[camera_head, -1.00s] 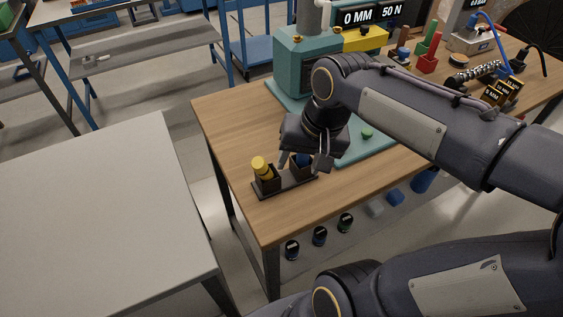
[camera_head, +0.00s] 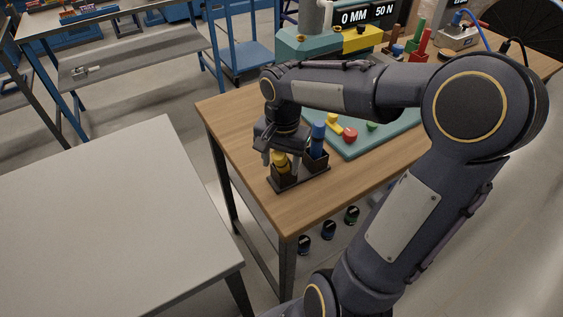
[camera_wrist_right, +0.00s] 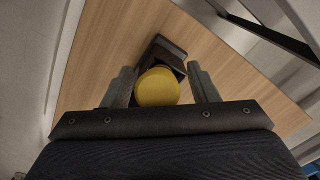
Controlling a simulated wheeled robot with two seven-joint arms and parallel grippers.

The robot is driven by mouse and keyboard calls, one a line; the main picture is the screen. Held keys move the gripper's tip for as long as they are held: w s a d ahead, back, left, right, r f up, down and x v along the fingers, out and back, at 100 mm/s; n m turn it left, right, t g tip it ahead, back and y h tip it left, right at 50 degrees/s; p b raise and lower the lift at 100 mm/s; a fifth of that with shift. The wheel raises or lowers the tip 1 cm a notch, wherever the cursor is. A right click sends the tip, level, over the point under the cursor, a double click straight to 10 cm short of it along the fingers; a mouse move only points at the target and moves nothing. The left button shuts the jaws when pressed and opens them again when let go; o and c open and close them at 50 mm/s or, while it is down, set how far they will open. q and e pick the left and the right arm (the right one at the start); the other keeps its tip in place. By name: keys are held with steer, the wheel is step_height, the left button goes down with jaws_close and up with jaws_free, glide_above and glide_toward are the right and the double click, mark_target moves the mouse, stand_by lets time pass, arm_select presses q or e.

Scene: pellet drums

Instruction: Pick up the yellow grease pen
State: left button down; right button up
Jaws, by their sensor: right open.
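The yellow grease pen (camera_head: 281,163) stands in the left cup of a dark two-cup holder (camera_head: 305,180) near the wooden table's front left corner. My right gripper (camera_head: 281,159) points down over it, with its fingers on either side. In the right wrist view, the pen's round yellow end (camera_wrist_right: 158,87) sits between the two spread fingers of my right gripper (camera_wrist_right: 162,86), with gaps on both sides. The pen's lower part is hidden in the cup. My left gripper is not in view.
A blue pen (camera_head: 318,139) stands in the other cup, close beside my right gripper. A teal plate (camera_head: 377,137) with a yellow piece and red and green knobs lies behind. A grey table (camera_head: 100,215) stands at left, bare. The wooden tabletop (camera_head: 228,125) left of the holder is clear.

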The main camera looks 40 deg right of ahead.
steer(key=shift+f, duration=0.2)
jaws_close()
stand_by(0.3)
